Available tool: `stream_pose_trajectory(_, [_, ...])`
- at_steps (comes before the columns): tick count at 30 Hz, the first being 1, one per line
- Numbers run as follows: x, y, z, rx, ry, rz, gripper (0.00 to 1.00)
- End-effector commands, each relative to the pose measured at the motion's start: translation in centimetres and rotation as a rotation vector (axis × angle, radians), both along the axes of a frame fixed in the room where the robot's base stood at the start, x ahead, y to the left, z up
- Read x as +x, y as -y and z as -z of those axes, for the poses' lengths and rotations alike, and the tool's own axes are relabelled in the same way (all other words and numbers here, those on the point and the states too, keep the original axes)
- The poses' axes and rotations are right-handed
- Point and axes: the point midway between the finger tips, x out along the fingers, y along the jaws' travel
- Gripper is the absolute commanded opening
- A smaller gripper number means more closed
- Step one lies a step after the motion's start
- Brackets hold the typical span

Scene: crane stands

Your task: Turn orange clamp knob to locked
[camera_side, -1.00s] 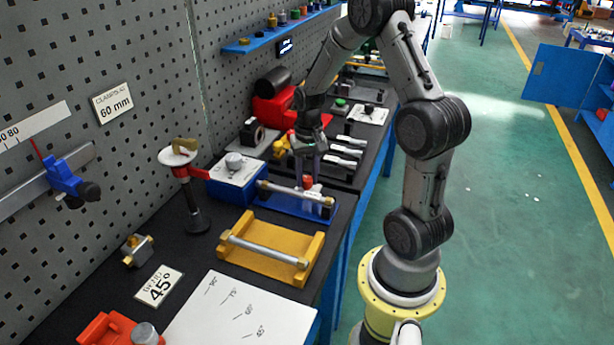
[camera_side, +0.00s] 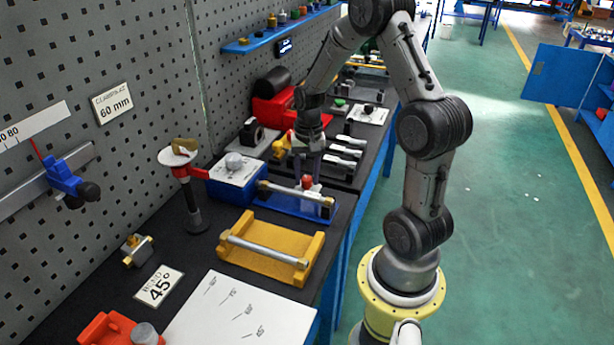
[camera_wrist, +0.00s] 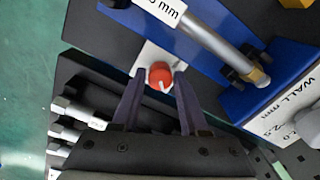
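The orange-red clamp knob (camera_wrist: 160,73) is round with a pale pointer mark on its lower edge in the wrist view. It sits on a small white plate beside a blue fixture (camera_wrist: 205,75) that holds a silver rod (camera_wrist: 215,42). In the side view the knob (camera_side: 308,182) shows just behind the rod. My gripper (camera_wrist: 158,76) is open, with one finger on each side of the knob and a narrow gap visible. In the side view my gripper (camera_side: 307,175) points down at the knob. I cannot tell the exact fingertip height, nor read any lock marking.
A yellow cradle with a rod (camera_side: 262,268) stands in front of the blue fixture. A blue box with a white top (camera_side: 236,180) and a red-topped stand (camera_side: 192,190) are to the left. Several silver-handled pieces (camera_side: 345,152) lie behind, near the bench edge.

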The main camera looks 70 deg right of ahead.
Motion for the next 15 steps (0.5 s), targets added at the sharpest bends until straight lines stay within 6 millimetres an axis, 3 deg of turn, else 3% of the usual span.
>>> stream_pose_trajectory(1, [0.01,0.02,0.0,0.0,0.0,0.0,0.55])
stream_pose_trajectory(3, [-0.01,0.0,0.03,0.0,0.0,0.0,0.67])
stream_pose_trajectory(15, [0.0,0.03,-0.58,-0.001,0.0,-0.002,0.67])
